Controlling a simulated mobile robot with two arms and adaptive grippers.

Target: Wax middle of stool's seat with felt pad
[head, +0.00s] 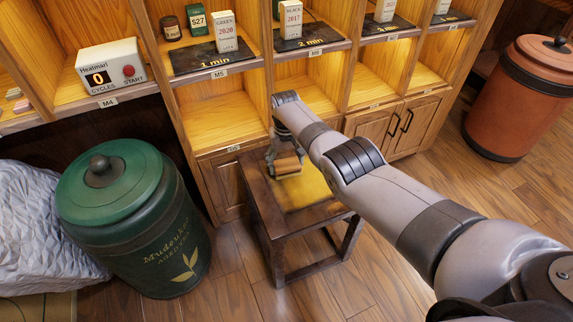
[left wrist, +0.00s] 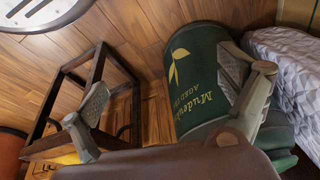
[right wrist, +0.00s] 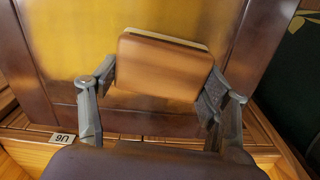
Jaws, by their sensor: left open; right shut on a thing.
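The stool (head: 279,226) has a dark wooden frame and a seat with a yellow middle (head: 313,190). My right gripper (head: 283,155) is shut on the felt pad (head: 289,166), an orange-brown block with a pale layer along one edge. The right wrist view shows the pad (right wrist: 165,68) between both fingers, over the yellow middle (right wrist: 70,40) near the seat's dark border. I cannot tell whether the pad touches the seat. My left gripper (left wrist: 166,90) is open and empty, seen only in the left wrist view, with the stool (left wrist: 88,75) beyond one finger.
A green canister (head: 135,220) stands left of the stool, beside a grey wrapped bulk (head: 40,225). Wooden shelves and a cabinet (head: 375,125) stand close behind it. A terracotta canister (head: 520,100) is at the far right. The floor (head: 235,265) before the stool is clear.

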